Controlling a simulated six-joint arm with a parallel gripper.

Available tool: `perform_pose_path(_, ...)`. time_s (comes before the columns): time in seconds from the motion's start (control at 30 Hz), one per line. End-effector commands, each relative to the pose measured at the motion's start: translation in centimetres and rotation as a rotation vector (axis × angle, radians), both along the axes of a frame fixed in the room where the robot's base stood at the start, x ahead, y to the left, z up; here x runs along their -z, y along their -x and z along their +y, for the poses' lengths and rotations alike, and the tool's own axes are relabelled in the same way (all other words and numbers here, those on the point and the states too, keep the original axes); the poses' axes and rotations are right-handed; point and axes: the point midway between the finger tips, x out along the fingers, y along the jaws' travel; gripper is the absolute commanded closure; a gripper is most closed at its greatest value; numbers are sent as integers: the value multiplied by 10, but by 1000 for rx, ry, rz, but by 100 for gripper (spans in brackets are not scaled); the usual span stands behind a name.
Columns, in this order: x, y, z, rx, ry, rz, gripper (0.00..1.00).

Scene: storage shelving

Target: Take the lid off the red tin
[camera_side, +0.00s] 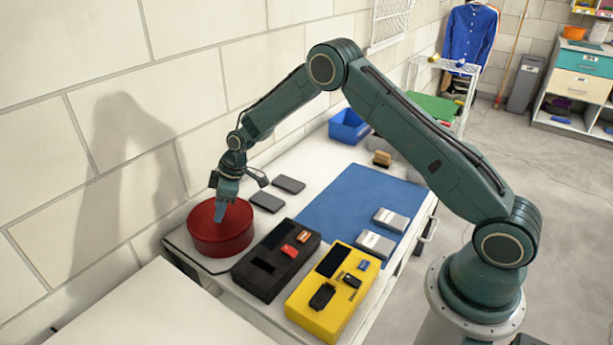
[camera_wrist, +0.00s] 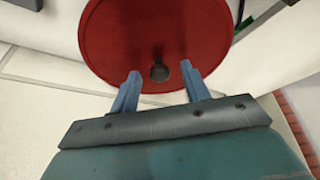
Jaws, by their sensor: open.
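The red tin (camera_side: 222,238) is round and stands at the left end of the white table, near the wall. Its red lid (camera_wrist: 150,35) fills the top of the wrist view, with a small dark knob (camera_wrist: 160,73) in it. My gripper (camera_side: 222,212) is over the tin, pointing down. In the wrist view my gripper (camera_wrist: 159,78) is open, with one blue finger on each side of the knob. I cannot tell whether the fingers touch the lid. In the side view the gripper hides part of the lid and the knob.
A black box (camera_side: 262,282) stands close to the right of the tin, with a yellow box (camera_side: 322,318) beyond it. Two dark flat items (camera_side: 266,201) lie behind. A blue mat (camera_side: 345,212) holds grey boxes (camera_side: 375,244). A blue bin (camera_side: 348,128) stands at the back.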

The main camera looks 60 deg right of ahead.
Motion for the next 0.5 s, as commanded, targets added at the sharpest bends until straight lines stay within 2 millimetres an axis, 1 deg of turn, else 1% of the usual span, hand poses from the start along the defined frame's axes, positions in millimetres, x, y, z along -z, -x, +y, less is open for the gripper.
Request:
perform_pose_path(0.1,0,0,0,0,0,0,54)
perform_pose_path(0.13,0,0,0,0,0,0,58)
perform_pose_path(0.33,0,0,0,0,0,0,97)
perform_pose_path(0.37,0,0,0,0,0,0,100)
perform_pose_path(0.5,0,0,0,0,0,0,100)
